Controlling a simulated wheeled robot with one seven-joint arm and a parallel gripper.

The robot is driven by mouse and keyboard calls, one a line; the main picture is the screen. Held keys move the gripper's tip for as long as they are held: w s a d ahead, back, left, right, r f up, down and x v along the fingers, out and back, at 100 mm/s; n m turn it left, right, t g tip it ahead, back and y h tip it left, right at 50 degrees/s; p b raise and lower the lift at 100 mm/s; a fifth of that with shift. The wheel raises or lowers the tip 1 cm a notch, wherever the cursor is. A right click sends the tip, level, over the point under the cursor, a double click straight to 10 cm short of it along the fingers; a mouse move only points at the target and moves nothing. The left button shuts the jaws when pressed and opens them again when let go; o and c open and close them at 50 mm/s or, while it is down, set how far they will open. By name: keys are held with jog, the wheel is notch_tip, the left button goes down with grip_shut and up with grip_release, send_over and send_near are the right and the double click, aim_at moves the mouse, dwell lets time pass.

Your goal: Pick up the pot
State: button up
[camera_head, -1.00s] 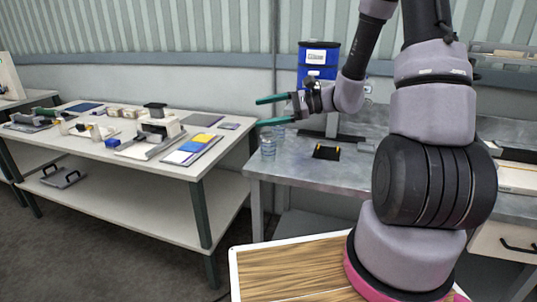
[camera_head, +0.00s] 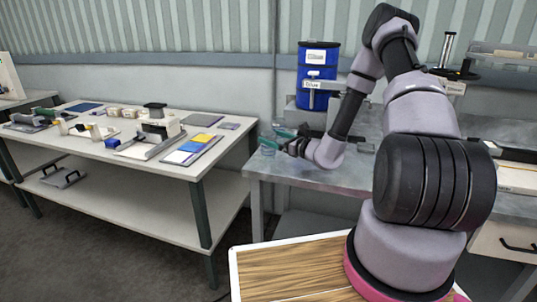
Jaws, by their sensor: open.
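A small clear, bluish pot (camera_head: 267,151) stands near the left end of the grey metal bench (camera_head: 315,178). My gripper (camera_head: 272,136) has green fingers and is open. It is low over the bench's left end, pointing left, with its fingers at the pot's upper part in the picture. The fingers cover part of the pot, and I cannot tell whether they are around it or only in front of it.
A blue drum labelled glue (camera_head: 317,62) stands behind on the metal bench. A white table (camera_head: 90,150) with several tools, blocks and coloured sheets is at the left, with a floor gap between.

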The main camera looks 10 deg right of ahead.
aim_at(263, 133)
jog(key=x, duration=0.5)
jog(key=shift+w+r, duration=0.1)
jog(key=shift+w, duration=0.3)
grip_shut()
